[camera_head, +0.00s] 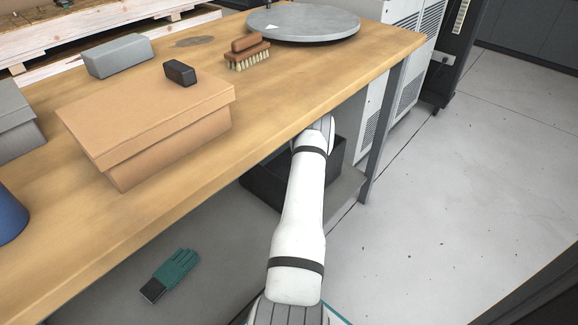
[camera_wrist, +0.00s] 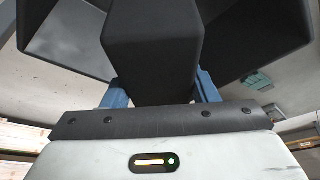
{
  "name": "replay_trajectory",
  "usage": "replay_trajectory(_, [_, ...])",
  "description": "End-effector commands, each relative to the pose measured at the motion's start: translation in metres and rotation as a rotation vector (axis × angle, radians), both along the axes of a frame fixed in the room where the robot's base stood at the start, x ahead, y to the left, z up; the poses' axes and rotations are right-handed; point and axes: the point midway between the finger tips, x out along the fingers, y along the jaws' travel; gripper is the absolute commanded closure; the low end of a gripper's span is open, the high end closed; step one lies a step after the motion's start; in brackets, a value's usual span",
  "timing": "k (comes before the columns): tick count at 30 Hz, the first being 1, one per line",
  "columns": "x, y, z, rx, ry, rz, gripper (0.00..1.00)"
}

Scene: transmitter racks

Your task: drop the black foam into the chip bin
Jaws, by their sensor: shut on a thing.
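A black block, the foam (camera_wrist: 150,45), fills the middle of the wrist view. My gripper (camera_wrist: 161,88) is shut on it, with a blue finger at either side. Behind the foam is the dark chip bin (camera_wrist: 262,38), its walls spreading to left and right. In the head view the bin (camera_head: 262,186) stands under the workbench, partly hidden by my arm and the bench edge. My arm reaches down beside the bench toward it. My gripper and the held foam are hidden there. I cannot tell whether the foam is above the rim or inside.
On the bench (camera_head: 285,115) are a lidded cardboard box (camera_head: 150,120) with a small black block (camera_head: 180,73) on it, a grey block (camera_head: 117,56), a brush (camera_head: 247,56) and a round metal plate (camera_head: 303,22). A green glove (camera_head: 176,268) lies below. Floor at right is clear.

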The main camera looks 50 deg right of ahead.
Motion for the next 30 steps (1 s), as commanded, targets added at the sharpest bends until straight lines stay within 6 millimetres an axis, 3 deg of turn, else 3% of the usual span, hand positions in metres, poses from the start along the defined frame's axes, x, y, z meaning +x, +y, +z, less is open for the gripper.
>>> replay_trajectory(15, [-0.005,-0.004,-0.055,0.000,0.000,-0.009,0.71])
replay_trajectory(25, [-0.006,-0.004,-0.057,0.000,0.000,-0.010,0.71])
replay_trajectory(26, [-0.006,-0.004,-0.057,0.000,0.000,-0.010,0.44])
replay_trajectory(30, [-0.006,-0.004,-0.057,0.000,0.000,-0.011,0.33])
